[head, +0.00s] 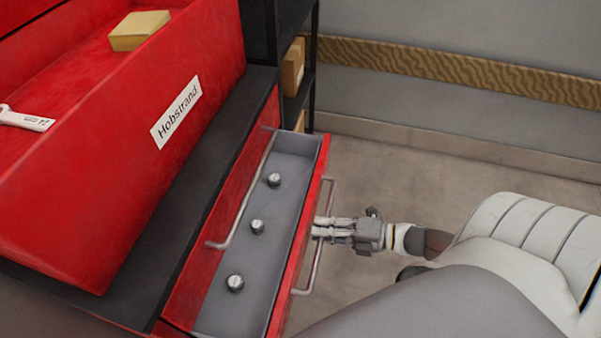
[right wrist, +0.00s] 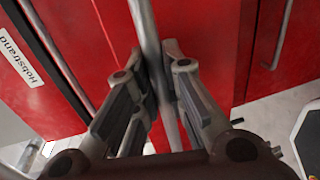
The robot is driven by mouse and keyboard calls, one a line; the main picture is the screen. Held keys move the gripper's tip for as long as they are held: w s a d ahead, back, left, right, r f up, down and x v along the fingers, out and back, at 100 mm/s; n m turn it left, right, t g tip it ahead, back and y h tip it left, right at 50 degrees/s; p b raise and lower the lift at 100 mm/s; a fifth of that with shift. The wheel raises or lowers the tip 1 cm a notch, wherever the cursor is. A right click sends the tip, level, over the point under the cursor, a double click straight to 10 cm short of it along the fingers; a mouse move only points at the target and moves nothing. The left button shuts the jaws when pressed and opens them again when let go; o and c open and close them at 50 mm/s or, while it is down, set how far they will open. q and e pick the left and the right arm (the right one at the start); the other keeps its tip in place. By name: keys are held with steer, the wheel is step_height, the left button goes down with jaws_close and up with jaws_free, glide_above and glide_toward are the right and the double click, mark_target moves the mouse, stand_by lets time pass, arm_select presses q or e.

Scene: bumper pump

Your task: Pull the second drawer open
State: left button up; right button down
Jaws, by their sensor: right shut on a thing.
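A red drawer (head: 293,262) with a grey inside stands pulled out from the red cabinet, below a closed red drawer with its own metal handle (head: 237,213). The open drawer has a long metal bar handle (head: 312,273) on its front. My right gripper (head: 318,228) is shut on this handle near its middle, reaching in from the right. In the right wrist view, the handle bar (right wrist: 147,28) runs between the two fingers of the gripper (right wrist: 162,68). My left gripper is in neither view.
Several small metal pieces, such as this one (head: 257,227), stand in the open drawer. A red tray labelled Hobstrand (head: 120,190) sits on the cabinet, holding a yellow block (head: 139,31) and a wrench (head: 24,120). Black shelving (head: 309,85) stands behind. Bare floor (head: 385,165) lies to the right.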

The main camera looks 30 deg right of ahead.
steer(key=f+p+v, duration=0.1)
steer(key=v, duration=0.6)
steer(key=shift+s+d+f, duration=0.2)
steer(key=shift+s+d, duration=0.05)
steer(key=shift+s, duration=0.05)
steer(key=c, duration=1.5)
jaws_free()
steer(key=v, duration=1.2)
steer(key=shift+r, duration=0.1)
